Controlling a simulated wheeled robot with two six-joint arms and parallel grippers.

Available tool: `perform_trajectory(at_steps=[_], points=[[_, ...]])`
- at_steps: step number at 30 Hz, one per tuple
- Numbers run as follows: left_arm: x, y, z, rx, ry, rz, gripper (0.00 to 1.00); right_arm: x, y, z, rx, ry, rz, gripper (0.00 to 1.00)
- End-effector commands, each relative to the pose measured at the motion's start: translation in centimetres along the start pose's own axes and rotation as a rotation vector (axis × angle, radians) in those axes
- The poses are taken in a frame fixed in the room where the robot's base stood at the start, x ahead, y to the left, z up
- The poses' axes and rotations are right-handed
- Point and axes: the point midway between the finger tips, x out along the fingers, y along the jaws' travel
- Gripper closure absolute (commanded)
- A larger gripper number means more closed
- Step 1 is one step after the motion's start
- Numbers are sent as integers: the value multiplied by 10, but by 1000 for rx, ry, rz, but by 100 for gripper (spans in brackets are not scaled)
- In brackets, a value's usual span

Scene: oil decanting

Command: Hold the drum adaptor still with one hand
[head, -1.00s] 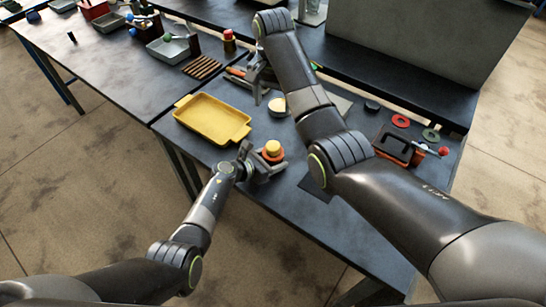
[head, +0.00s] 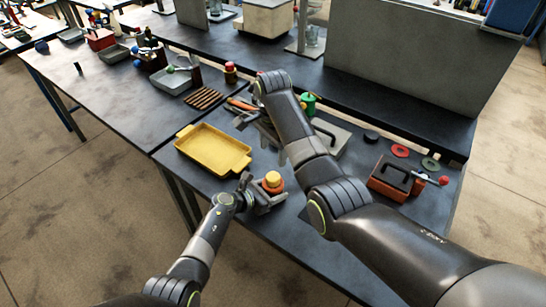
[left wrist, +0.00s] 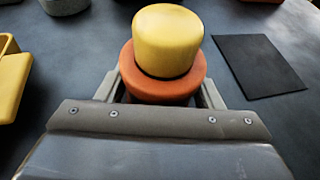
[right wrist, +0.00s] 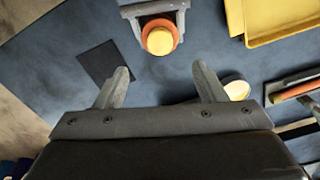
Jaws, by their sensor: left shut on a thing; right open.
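The drum adaptor, an orange collar with a yellow cap (head: 273,180), stands upright near the table's front edge. In the left wrist view the yellow cap (left wrist: 167,40) and orange collar (left wrist: 163,85) sit between my left fingers. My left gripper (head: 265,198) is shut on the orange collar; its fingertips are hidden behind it. My right gripper (right wrist: 162,82) is open and empty. In the right wrist view the adaptor (right wrist: 158,40) lies beyond its fingertips, apart from them. The head view partly hides the right gripper behind its own arm.
A yellow tray (head: 245,160) lies left of the adaptor. A dark flat mat (left wrist: 258,65) lies beside it. A cream-topped round thing (right wrist: 237,90) is close to a right fingertip. A red box with a black handle (head: 388,185) stands at the right.

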Motion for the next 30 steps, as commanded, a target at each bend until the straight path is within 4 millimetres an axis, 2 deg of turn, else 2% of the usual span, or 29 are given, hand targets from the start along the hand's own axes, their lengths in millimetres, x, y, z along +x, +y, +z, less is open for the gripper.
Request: perform_trajectory(at_steps=[5, 16, 24, 30], points=[[0, 0, -1, 0, 1, 0, 81, 23, 1, 0, 5, -1, 4, 36], [0, 0, -1, 0, 1, 0, 81, 91, 1, 0, 3, 0, 3, 36], [0, 0, -1, 0, 1, 0, 81, 112, 0, 0, 3, 0, 1, 36], [0, 0, -1, 0, 1, 0, 81, 117, 0, 0, 3, 1, -1, 36]])
